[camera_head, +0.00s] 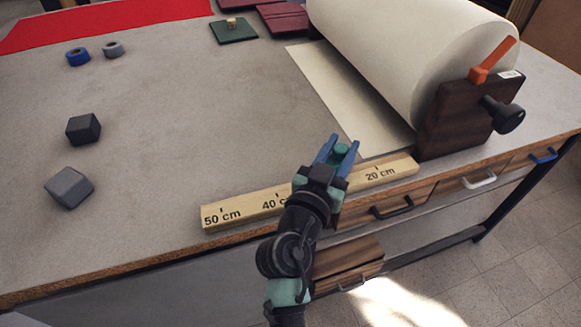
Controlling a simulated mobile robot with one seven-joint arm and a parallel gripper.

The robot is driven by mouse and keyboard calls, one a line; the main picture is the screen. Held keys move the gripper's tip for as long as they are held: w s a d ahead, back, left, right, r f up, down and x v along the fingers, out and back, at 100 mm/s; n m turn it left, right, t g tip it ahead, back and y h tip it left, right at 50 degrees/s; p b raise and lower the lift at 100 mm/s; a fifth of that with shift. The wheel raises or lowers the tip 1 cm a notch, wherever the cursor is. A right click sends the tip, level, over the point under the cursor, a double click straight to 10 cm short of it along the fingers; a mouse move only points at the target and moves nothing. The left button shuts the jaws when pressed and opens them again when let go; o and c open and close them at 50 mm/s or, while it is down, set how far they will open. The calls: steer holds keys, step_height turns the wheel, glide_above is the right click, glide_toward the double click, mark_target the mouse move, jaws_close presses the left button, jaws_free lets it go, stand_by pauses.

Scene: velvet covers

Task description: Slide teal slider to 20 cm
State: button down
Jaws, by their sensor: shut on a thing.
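A wooden ruler rail (240,210) lies along the front edge of the table, marked 50 cm at its left end, 40 cm partly covered, and 20 cm towards its right end. The teal slider (341,151) shows its top between the blue fingers of my gripper (338,150). My gripper is shut on the slider. The slider stands on the rail between the 40 cm and 20 cm marks, left of the 20 cm mark. The slider's lower part and the rail's middle marks are hidden behind my gripper and arm.
A large paper roll (400,50) in a dark wooden holder (465,115) with an orange lever (492,60) and black knob (503,114) stands beyond the rail's right end. Dark blocks (83,129) (69,188) and tape rolls (78,57) lie far left. Drawers (388,208) sit below the table edge.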

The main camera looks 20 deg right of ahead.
steer(key=d, duration=0.7)
steer(key=shift+s+d, duration=0.1)
steer(key=shift+d, duration=0.1)
steer(key=shift+d+r, duration=0.1)
steer(key=shift+d, duration=0.1)
steer(key=c, duration=0.9)
jaws_free()
steer(key=o, duration=0.4)
steer(key=shift+d, duration=0.15)
